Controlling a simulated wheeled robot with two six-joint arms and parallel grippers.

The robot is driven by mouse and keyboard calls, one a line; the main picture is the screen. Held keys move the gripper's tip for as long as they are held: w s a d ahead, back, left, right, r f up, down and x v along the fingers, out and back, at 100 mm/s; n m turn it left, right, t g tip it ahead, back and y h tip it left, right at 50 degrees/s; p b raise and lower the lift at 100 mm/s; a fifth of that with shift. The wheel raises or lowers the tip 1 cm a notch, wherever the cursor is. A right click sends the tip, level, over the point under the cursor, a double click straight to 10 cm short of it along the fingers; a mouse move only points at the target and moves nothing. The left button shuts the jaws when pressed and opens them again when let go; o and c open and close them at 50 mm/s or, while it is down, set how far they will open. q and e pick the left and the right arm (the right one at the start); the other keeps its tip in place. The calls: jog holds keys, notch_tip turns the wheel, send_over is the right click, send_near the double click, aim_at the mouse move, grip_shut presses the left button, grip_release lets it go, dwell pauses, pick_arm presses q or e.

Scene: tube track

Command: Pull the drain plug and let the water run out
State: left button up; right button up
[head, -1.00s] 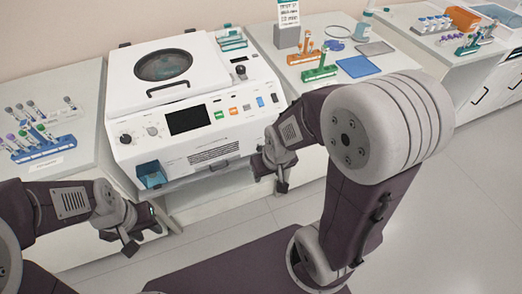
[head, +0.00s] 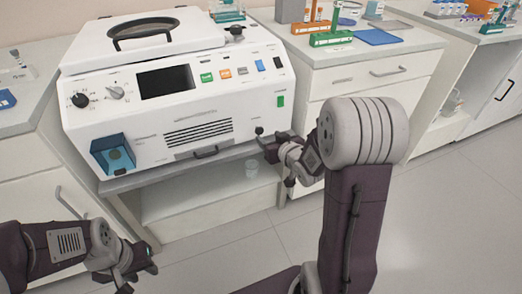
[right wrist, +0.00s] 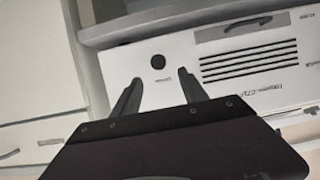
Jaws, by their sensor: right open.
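The drain plug appears to be a small black round knob (head: 259,131) low on the right of the white centrifuge-like machine's front (head: 210,105). In the right wrist view the knob (right wrist: 158,62) is on the white panel, just beyond my fingertips. My right gripper (head: 276,160) is just below and right of it in the head view. In the wrist view my right gripper (right wrist: 160,77) is open and empty, with the knob lined up between its fingers. My left gripper (head: 138,272) is low at the left, away from the machine; its opening is unclear. No water is visible.
A dark handle (head: 206,152) and a blue tray recess (head: 113,155) are also on the machine's lower front. Cabinets (head: 370,72) flank it. The floor (head: 440,220) is clear.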

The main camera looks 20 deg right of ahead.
aim_at(260, 130)
jog(key=b+x, duration=0.2)
jog(key=x, duration=0.6)
jog(key=shift+w+d+f+b, duration=0.1)
jog(key=shift+w+f+b, duration=0.15)
jog(key=shift+b, duration=0.15)
jog(key=shift+w, duration=0.25)
jog(key=shift+c, duration=0.3)
grip_shut()
dwell(0.5)
